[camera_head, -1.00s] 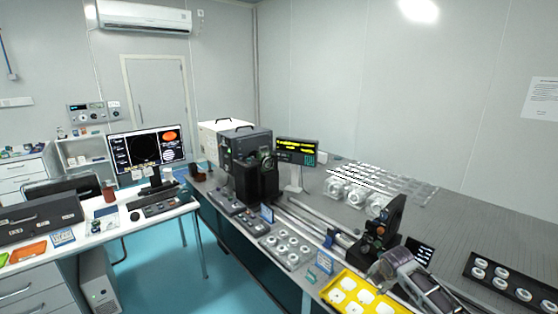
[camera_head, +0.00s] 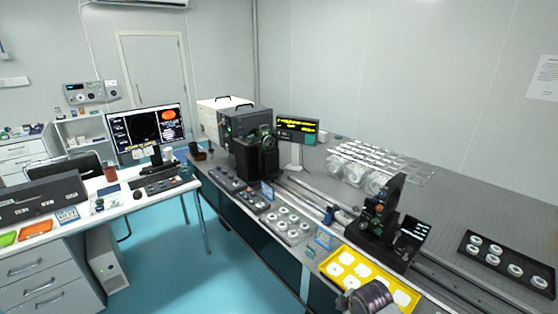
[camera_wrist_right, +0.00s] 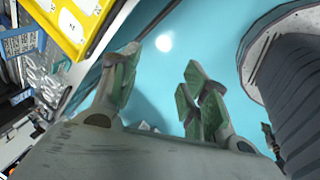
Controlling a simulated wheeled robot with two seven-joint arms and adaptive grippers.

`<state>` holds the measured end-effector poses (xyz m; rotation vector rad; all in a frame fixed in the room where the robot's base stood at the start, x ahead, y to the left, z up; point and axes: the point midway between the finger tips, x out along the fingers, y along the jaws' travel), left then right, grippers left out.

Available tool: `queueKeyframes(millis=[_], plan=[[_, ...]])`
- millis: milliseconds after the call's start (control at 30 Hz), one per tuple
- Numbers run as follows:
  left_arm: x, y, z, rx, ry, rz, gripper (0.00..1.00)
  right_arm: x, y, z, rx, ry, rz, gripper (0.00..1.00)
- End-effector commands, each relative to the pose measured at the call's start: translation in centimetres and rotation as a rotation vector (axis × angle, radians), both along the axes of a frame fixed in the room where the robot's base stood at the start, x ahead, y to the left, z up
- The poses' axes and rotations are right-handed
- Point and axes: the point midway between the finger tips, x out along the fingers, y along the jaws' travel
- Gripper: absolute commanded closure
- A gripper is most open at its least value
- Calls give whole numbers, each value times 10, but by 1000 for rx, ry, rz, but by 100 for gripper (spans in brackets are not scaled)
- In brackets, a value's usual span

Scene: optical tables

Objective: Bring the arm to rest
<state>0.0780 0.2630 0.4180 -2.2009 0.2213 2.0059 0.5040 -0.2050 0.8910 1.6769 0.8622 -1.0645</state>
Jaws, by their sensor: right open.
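My right arm shows only as a dark, ribbed part at the bottom edge of the head view, just below the yellow tray (camera_head: 371,278); its fingers are not visible there. In the right wrist view my right gripper (camera_wrist_right: 160,95) is open, with green-padded fingers apart and nothing between them. It hangs over the blue floor, and the yellow tray (camera_wrist_right: 72,22) shows at the upper left of that view. My left gripper is not in view.
The optical table (camera_head: 480,222) carries a rail with a black mount (camera_head: 380,225), a grey tray of round parts (camera_head: 287,225) and a black tray (camera_head: 508,265) at the right. A white desk with a monitor (camera_head: 147,130) stands at the left. Blue floor lies between.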

Motion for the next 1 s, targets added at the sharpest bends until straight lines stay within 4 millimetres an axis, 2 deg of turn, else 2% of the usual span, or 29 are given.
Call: queueKeyframes(millis=[100, 333, 700, 1000], plan=[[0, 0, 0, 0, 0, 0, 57, -24, 7, 3, 52, 18, -103, 55], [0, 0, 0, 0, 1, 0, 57, -65, 13, 13, 142, 49, -323, 55], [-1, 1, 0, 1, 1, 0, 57, -128, 3, 35, 257, 96, -703, 55], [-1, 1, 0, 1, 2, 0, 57, -156, -8, 47, 298, 109, -890, 55]])
